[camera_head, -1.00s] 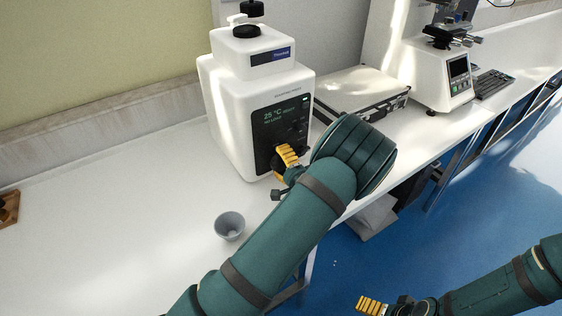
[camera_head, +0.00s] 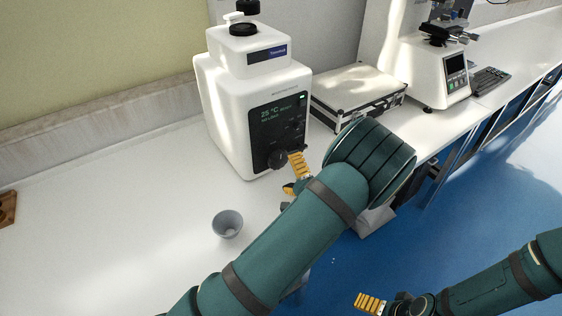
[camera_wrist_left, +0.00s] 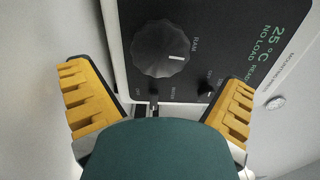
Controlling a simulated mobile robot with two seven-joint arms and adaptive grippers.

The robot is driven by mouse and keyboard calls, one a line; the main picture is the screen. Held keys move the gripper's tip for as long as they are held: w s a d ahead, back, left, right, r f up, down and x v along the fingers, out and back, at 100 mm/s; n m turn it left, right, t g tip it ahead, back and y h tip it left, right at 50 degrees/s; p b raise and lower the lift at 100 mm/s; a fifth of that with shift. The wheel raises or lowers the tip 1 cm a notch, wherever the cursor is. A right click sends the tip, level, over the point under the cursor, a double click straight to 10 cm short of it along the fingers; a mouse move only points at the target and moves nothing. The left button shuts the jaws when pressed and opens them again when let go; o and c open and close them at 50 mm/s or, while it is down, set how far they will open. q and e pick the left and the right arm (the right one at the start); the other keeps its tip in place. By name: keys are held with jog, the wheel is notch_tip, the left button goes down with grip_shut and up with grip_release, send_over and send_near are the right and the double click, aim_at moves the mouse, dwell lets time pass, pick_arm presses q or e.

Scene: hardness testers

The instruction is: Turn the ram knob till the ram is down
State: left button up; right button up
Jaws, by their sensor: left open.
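The ram knob (camera_head: 277,158) is a round dark knob low on the black front panel of the white mounting press (camera_head: 228,118). In the left wrist view the knob (camera_wrist_left: 160,48) is labelled RAM and has a white mark at its lower right. My left gripper (camera_head: 296,168) is open and empty just in front of the knob. In the left wrist view its yellow fingers (camera_wrist_left: 157,80) are spread wide, short of the knob and not touching it. The ram itself is not visible. My right gripper (camera_head: 370,302) is low at the right, with one yellow finger showing.
A grey cup (camera_head: 228,224) stands on the white bench (camera_head: 110,235) in front of the press. A silver case (camera_head: 358,88) and a white tester (camera_head: 440,75) stand to the right. The panel's display (camera_wrist_left: 272,40) reads 25 °C, NO LOAD. A small switch (camera_wrist_left: 207,84) sits beside the knob.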

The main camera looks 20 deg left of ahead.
pick_arm(q)
jog(key=v, duration=0.6)
jog(key=shift+s+d, duration=0.1)
dwell(0.4)
